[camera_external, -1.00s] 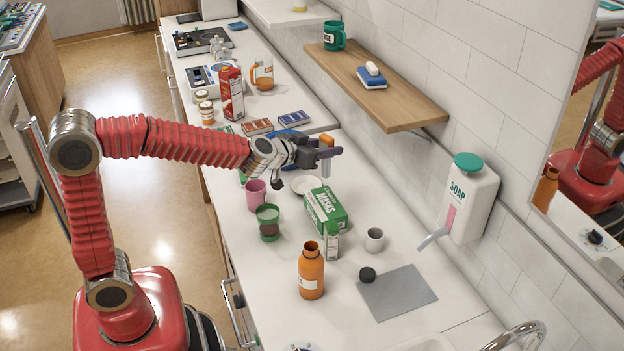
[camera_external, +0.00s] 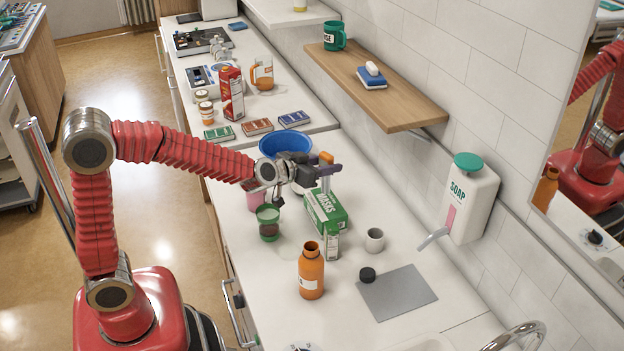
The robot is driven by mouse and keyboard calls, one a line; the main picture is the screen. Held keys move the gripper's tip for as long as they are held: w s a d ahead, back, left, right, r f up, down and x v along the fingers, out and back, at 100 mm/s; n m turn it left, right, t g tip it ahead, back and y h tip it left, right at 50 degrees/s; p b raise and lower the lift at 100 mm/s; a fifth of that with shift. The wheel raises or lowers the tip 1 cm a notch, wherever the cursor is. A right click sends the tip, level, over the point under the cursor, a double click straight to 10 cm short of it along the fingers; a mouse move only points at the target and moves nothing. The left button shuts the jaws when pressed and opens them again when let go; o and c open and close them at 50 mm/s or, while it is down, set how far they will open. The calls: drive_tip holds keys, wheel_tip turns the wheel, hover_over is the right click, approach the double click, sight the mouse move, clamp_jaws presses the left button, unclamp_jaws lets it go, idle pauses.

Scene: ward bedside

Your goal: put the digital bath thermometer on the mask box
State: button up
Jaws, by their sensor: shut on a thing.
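My gripper (camera_external: 322,172) is shut on the digital bath thermometer (camera_external: 326,158), which has an orange top and a pale lower part. It holds the thermometer roughly upright over the far end of the mask box. The mask box (camera_external: 323,217) is green and white and lies on the white counter. The lower end of the thermometer appears close to the box top; I cannot tell whether they touch. The fingers hide the thermometer's middle.
A blue bowl (camera_external: 287,142) is behind my gripper. A wooden shelf (camera_external: 388,100) overhangs the back.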

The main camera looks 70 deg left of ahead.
hover_over(324, 193)
drive_tip(key=a, duration=0.1)
drive_tip(key=shift+w+f, duration=0.25)
drive_tip(key=shift+f, duration=0.8)
drive_tip(key=shift+w+f, duration=0.2)
drive_tip(key=shift+f, duration=0.8)
drive_tip(key=shift+f, duration=0.1)
drive_tip(key=o, duration=1.3)
drive_tip(key=shift+s+d+r, duration=0.15)
drive_tip(key=shift+s+r, duration=0.15)
drive_tip(key=shift+v, duration=5.6)
drive_tip(key=shift+d, duration=0.1)
